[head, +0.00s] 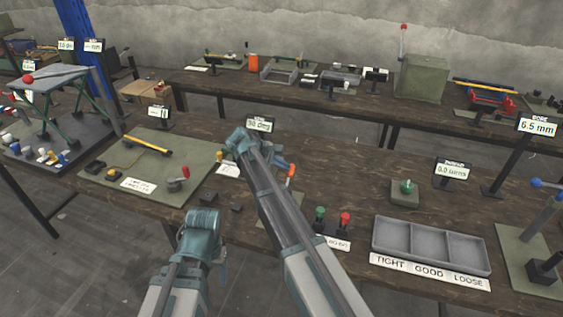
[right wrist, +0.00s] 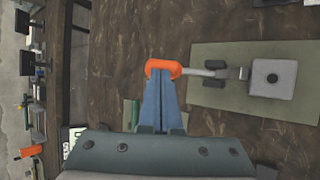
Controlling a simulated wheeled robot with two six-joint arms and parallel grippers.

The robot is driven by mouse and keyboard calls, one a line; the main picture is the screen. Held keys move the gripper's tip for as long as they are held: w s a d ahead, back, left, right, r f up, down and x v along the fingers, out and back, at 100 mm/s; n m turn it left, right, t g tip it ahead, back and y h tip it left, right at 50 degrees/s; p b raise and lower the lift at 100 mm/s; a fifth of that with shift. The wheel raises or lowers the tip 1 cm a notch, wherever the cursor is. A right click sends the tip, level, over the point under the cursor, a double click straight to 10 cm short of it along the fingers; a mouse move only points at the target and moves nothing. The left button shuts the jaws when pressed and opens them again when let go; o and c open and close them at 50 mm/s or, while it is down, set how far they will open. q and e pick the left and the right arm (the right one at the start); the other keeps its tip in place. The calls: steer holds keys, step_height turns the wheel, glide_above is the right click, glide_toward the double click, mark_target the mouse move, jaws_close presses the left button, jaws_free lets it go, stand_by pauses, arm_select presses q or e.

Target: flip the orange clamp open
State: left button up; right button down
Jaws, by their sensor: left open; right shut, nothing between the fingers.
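The orange clamp handle (head: 291,170) stands beside my right gripper in the head view, its base hidden behind my right arm. In the right wrist view the orange handle (right wrist: 163,67) is a rounded grip on a grey lever (right wrist: 205,73), which runs right to a grey block (right wrist: 273,78) on a green plate. My right gripper (head: 284,163) is shut and empty. Its blue fingertips (right wrist: 160,72) meet the orange handle in the right wrist view; contact cannot be told. My left gripper (head: 221,272) hangs low at the table's front edge, open, its fingers barely visible.
A green mat (head: 150,165) with a yellow bar lies to the left. Green and red buttons (head: 332,215), a three-part grey tray (head: 430,245) and a green-knobbed block (head: 405,190) lie to the right. A back bench (head: 230,85) holds other fixtures.

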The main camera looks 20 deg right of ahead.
steer(key=shift+w+d+f+n+g+y, duration=0.3)
steer(key=shift+w+d+f+g+y, duration=0.35)
steer(key=shift+w+f+g, duration=0.2)
steer(key=shift+b, duration=0.3)
steer(key=shift+w+r, duration=0.1)
steer(key=p+v, duration=1.2)
steer(key=v, duration=0.2)
steer(key=shift+w+d+r, duration=0.15)
steer(key=shift+d, duration=0.05)
